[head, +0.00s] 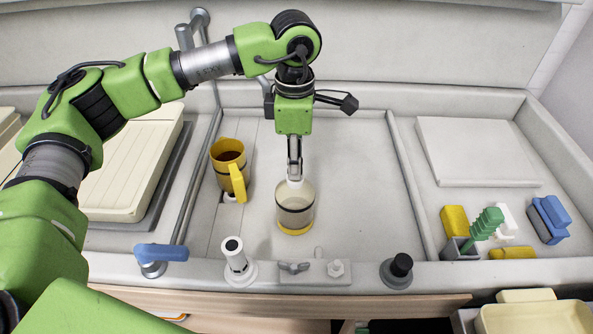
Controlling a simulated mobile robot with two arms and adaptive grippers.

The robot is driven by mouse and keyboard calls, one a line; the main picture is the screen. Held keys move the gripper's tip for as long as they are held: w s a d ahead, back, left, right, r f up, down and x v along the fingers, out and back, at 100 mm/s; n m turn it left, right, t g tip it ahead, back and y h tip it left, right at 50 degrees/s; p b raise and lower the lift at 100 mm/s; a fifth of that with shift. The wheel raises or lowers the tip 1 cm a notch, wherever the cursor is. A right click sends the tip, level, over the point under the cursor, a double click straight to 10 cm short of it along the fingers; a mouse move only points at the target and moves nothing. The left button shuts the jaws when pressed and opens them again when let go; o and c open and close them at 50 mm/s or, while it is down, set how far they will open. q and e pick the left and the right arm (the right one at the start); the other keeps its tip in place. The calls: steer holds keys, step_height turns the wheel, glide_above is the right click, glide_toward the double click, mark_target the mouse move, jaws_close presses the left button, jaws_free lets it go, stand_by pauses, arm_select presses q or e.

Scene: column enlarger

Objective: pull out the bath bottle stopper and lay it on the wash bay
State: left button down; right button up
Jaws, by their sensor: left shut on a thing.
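The bath bottle (294,213), a pale see-through jar with a dark band and a yellow base, stands upright in the middle bay. My left gripper (295,176) points straight down over the bottle's mouth. It is shut on the whitish stopper (295,184), which is mostly hidden by the fingers. I cannot tell whether the stopper is still seated in the neck or just clear of it. The wash bay (363,195) seems to be the pale, flat floor around the bottle, between two grey rails. My right gripper is out of view.
A yellow jug (229,167) stands left of the bottle. Along the front edge are a blue-handled tap (160,253), a white knob (235,256) and a black knob (398,268). A green brush (487,224) and small blocks lie right. The bay floor right of the bottle is clear.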

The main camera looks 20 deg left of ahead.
arm_select(q)
steer(key=shift+r, duration=0.65)
steer(key=shift+r+p, duration=1.8)
steer(key=shift+r, duration=1.4)
steer(key=shift+s+f, duration=0.1)
